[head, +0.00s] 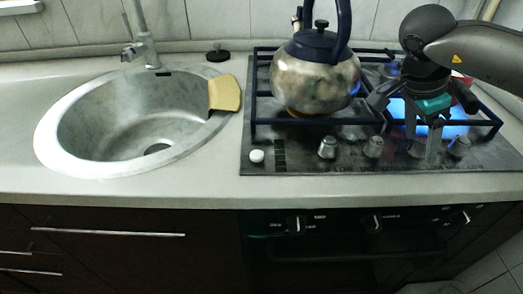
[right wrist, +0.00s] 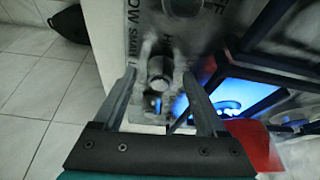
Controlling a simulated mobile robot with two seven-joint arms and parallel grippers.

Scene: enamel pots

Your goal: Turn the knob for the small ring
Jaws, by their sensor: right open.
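The hob (head: 300,163) has a row of grey knobs along its front edge, among them a left knob (head: 327,147), a middle knob (head: 373,147) and a far right knob (head: 459,146). My right gripper (head: 425,148) is over the right part of this row, pointing down, and hides part of it. In the right wrist view my right gripper (right wrist: 158,74) is open, with a knob (right wrist: 160,70) showing between its fingers. Whether the fingers touch it I cannot tell. Printed letters near it seem to include "SMALL". My left gripper is out of view.
A steel kettle (head: 315,75) stands on the left ring. Blue light glows under the right grate, beside my right gripper. A sink (head: 75,125) with a yellow board (head: 225,93) on its rim is at left. A red thing (right wrist: 257,145) shows close to the right finger.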

